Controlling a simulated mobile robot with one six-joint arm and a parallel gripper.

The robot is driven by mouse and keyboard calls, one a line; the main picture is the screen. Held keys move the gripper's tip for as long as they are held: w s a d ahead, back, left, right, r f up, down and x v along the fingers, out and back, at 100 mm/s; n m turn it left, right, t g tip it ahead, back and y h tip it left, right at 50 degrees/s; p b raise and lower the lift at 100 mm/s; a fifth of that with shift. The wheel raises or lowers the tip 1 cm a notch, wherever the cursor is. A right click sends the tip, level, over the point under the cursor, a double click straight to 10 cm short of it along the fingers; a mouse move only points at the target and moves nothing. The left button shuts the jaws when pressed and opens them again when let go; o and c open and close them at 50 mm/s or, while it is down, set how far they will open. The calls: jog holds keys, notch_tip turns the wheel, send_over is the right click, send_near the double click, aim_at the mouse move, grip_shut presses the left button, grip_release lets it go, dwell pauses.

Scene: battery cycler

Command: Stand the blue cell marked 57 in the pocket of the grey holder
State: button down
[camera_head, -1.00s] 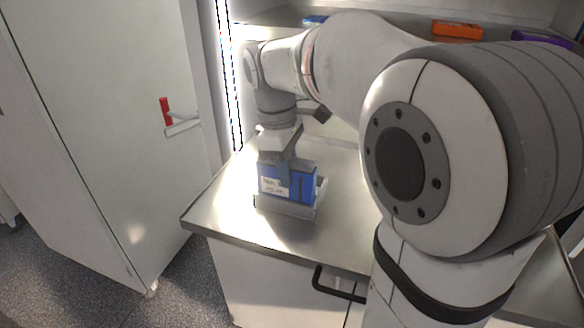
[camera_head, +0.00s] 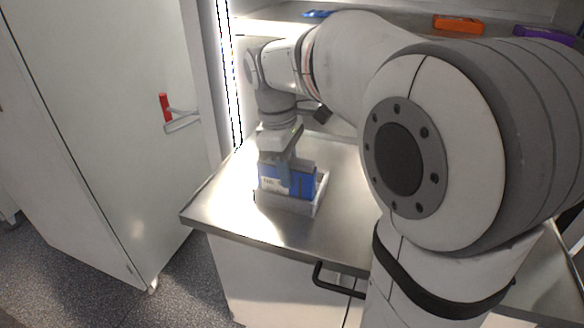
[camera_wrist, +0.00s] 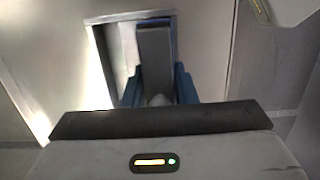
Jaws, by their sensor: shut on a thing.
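The blue cell (camera_head: 303,181) with a white label stands upright at the grey holder (camera_head: 290,206) on the metal worktop. Its lower part is hidden behind the holder's front wall. The number on the label is too small to read. My gripper (camera_head: 282,172) points down from above and is shut on the cell. I cannot tell whether the cell rests on the pocket floor.
The worktop (camera_head: 225,205) is bare around the holder. Its front edge has a black handle (camera_head: 335,285) below. A cabinet door with a red-marked handle (camera_head: 165,107) stands at the left. Orange (camera_head: 458,25) and purple (camera_head: 545,35) things lie on the back shelf.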

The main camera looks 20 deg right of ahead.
jog(key=shift+f, duration=0.25)
jog(key=c, duration=1.1)
grip_release()
jog(key=r, duration=0.5)
jog(key=a+r, duration=0.1)
jog(key=r, duration=0.1)
jog(key=shift+w+r, duration=0.3)
jog(key=shift+r, duration=0.05)
jog(key=shift+r, duration=0.1)
